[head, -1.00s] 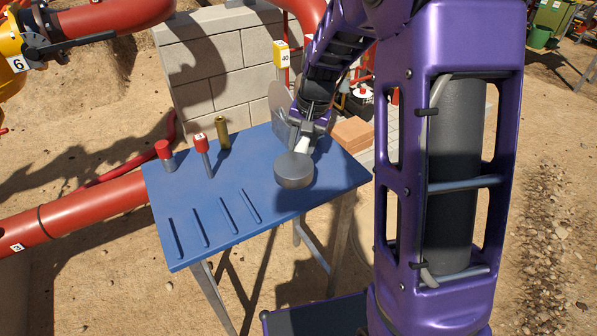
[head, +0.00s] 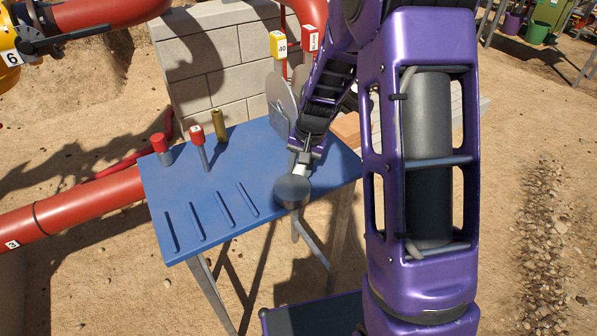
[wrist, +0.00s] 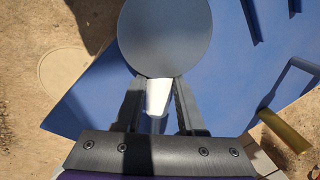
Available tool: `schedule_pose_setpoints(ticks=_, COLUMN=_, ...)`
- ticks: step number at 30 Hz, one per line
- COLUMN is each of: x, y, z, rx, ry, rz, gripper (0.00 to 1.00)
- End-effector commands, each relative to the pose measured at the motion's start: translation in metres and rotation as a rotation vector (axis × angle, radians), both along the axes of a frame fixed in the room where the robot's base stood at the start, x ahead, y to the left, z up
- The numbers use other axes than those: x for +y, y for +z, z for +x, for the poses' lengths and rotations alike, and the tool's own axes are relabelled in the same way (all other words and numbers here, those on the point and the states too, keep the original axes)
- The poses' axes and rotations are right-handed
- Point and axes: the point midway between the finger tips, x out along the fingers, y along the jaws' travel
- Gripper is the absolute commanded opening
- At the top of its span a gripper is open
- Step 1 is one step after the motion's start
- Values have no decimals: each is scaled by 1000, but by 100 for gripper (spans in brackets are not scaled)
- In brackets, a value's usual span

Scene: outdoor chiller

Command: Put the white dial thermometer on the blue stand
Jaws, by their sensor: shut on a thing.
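My gripper (head: 303,168) is shut on the white stem (wrist: 158,96) of a round dial thermometer. Its grey disc (head: 292,191) faces the head camera, and the disc also shows in the wrist view (wrist: 165,38). No white dial face shows. The thermometer is over the front right part of the blue stand (head: 255,160), a table-like top on metal legs. I cannot tell whether the disc touches the top. The blue surface also shows around the disc in the wrist view (wrist: 95,95).
Two red-capped pieces (head: 197,136) and a brass cylinder (head: 218,126) stand at the stand's back left. Grey plates (head: 283,100) rise behind my gripper. A block wall (head: 205,70) stands behind.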

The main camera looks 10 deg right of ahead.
Motion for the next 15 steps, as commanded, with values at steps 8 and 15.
schedule_pose_setpoints(ticks=8, x=0, y=-13, z=-1, rx=4, ry=1, rz=0, gripper=0)
schedule_pose_setpoints(ticks=15, x=0, y=-18, z=-3, rx=7, ry=1, rz=-1, gripper=42)
